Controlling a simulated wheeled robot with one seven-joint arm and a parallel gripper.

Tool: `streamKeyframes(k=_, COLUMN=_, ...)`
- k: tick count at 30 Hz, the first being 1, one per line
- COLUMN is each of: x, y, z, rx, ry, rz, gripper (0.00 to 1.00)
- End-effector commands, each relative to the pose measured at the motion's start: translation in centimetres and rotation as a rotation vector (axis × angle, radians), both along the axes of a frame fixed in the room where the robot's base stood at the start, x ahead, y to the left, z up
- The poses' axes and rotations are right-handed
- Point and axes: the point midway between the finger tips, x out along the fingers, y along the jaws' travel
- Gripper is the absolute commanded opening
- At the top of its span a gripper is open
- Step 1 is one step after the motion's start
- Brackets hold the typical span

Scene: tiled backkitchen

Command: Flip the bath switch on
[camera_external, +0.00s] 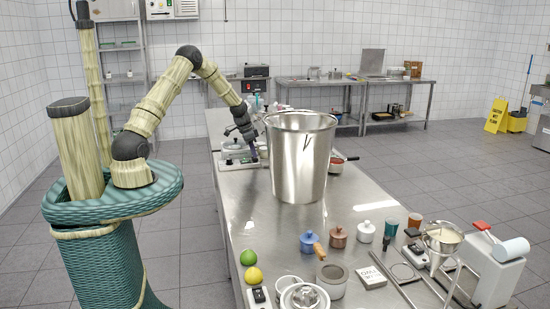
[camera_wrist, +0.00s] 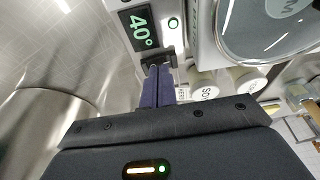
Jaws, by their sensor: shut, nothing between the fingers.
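The bath is a white unit with a dark panel reading 40° in green (camera_wrist: 140,28). Beside the reading is a small round green light (camera_wrist: 173,23), which looks lit. In the external view the bath (camera_external: 229,157) stands near the far left of the steel table. My gripper (camera_wrist: 158,70) is shut and empty, its dark blue fingers side by side. Their tips are at a small dark part (camera_wrist: 159,59) on the bath's front, likely the switch; its position is partly hidden by the fingertips. In the external view my gripper (camera_external: 252,146) is low beside the bath.
A tall steel pot (camera_external: 299,165) stands close to the right of my gripper. White-capped bottles (camera_wrist: 205,91) and a clear round lid (camera_wrist: 268,28) are close by in the wrist view. Another white unit (camera_external: 258,298) sits at the table's near end.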

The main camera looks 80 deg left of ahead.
Motion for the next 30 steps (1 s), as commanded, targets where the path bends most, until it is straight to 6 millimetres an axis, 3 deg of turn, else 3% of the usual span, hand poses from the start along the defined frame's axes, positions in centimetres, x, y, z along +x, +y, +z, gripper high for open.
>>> streamKeyframes(k=14, x=0.0, y=-0.1, z=0.5, rx=0.001, ry=-0.001, rz=0.001, gripper=0.00)
streamKeyframes(k=30, x=-0.8, y=1.1, z=6.6, rx=0.003, ry=-0.004, rz=0.003, gripper=0.00)
